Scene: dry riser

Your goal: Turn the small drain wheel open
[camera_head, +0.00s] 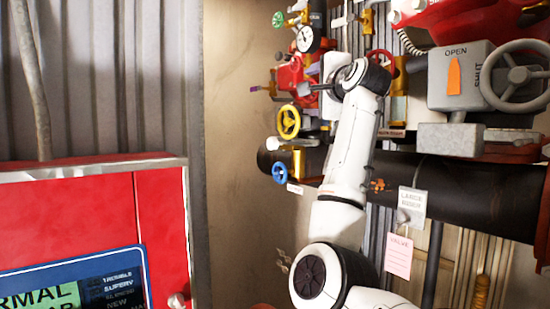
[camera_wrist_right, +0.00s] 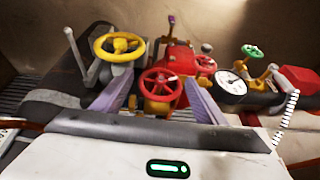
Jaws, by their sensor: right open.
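Several small handwheels sit on the pipework; no readable label tells me which is the drain wheel. In the right wrist view a red wheel (camera_wrist_right: 160,84) on a brass body appears between the spread purple-grey fingers of my right gripper (camera_wrist_right: 156,76), with no clear contact. A yellow wheel (camera_wrist_right: 120,45) is to its left and a green wheel (camera_wrist_right: 252,51) to its right. A red wheel (camera_head: 380,57) is partly hidden behind my arm. My left gripper is out of view.
A pressure gauge (camera_head: 307,39) stands above the gripper. A grey OPEN/SHUT box (camera_head: 461,75) with a large grey wheel (camera_head: 517,76) is at right. A black pipe (camera_head: 455,190) runs behind my arm. A red panel (camera_head: 90,205) fills the lower left.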

